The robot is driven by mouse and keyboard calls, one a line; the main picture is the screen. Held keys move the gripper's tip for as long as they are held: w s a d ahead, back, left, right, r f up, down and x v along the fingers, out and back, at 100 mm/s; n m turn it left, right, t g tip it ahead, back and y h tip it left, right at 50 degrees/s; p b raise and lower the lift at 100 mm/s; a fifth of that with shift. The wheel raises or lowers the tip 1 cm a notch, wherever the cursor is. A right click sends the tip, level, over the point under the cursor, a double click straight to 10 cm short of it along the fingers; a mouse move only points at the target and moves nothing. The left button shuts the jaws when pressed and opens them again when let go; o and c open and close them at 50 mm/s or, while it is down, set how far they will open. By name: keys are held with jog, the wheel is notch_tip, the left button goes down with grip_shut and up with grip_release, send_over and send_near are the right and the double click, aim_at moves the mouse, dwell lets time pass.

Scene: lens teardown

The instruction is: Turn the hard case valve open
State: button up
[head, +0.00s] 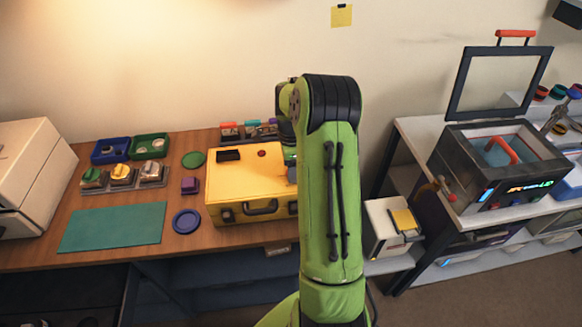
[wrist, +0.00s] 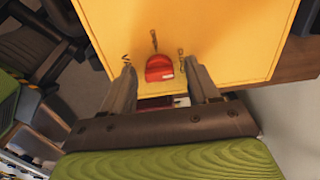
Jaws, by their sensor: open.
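The yellow hard case (head: 245,185) lies shut on the wooden bench, its dark handle facing front. In the wrist view the yellow case wall (wrist: 225,35) fills the upper part. A red valve knob (wrist: 160,69) sits on it, with several small marks around it. My gripper (wrist: 163,75) is open, one finger on each side of the red knob. I see gaps between the knob and both fingers; whether the tips touch the case I cannot tell. In the head view my green arm hides my gripper, the knob and the case's right end.
Left of the case lie a blue round dish (head: 187,221), a purple block (head: 189,185) and a teal mat (head: 115,227). Blue (head: 110,151) and green (head: 149,147) trays stand behind. A steel machine (head: 500,165) with a raised lid stands on the right.

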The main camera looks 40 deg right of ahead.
jog(key=c, duration=1)
jog(key=shift+c, duration=0.2)
jog(key=n, duration=0.4)
jog(key=shift+n, duration=0.3)
jog(key=n, duration=0.4)
jog(key=shift+n, duration=0.3)
jog(key=n, duration=0.4)
jog(key=shift+n, duration=2.3)
